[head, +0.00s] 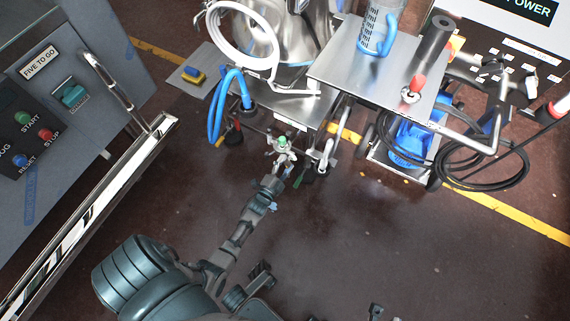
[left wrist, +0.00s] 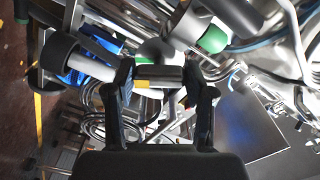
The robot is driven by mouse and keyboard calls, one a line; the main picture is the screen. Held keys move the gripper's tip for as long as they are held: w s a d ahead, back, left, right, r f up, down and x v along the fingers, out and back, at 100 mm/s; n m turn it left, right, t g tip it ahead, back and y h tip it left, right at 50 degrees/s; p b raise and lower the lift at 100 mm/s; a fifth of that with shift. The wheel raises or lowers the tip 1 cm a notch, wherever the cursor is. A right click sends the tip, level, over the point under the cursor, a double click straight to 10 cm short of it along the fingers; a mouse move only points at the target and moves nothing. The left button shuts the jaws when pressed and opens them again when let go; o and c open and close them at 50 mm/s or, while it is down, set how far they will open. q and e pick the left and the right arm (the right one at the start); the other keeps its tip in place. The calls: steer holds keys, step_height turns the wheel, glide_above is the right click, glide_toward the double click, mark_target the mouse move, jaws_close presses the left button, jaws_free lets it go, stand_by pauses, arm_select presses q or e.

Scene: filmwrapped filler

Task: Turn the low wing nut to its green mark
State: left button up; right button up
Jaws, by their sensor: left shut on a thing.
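My left gripper (head: 272,184) reaches from the lower left to the low metal fitting (head: 284,156) under the steel stand. In the left wrist view my left gripper (left wrist: 160,82) is shut on a short grey metal bar with a yellow stripe, which I take for the low wing nut (left wrist: 164,74). One finger lies at each end of the bar. A green part (left wrist: 213,38) sits just beyond it, beside a dark cap. Whether it is the green mark is unclear. In the head view the gripper and arm partly hide the nut. Dark parts at the bottom edge may be my right gripper (head: 375,311).
A steel table (head: 335,72) carries a blue-handled jug (head: 378,30). A grey control cabinet (head: 70,135) stands at left. The floor at lower right is clear.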

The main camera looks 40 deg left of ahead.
arm_select(q)
steer(key=shift+s+d+f, duration=0.1)
steer(key=shift+d+f, duration=0.05)
steer(key=shift+f, duration=0.05)
steer(key=o, duration=1.2)
steer(key=shift+c, duration=0.2)
steer(key=shift+r, duration=0.1)
steer(key=v, duration=1.1)
steer(key=shift+s, duration=0.4)
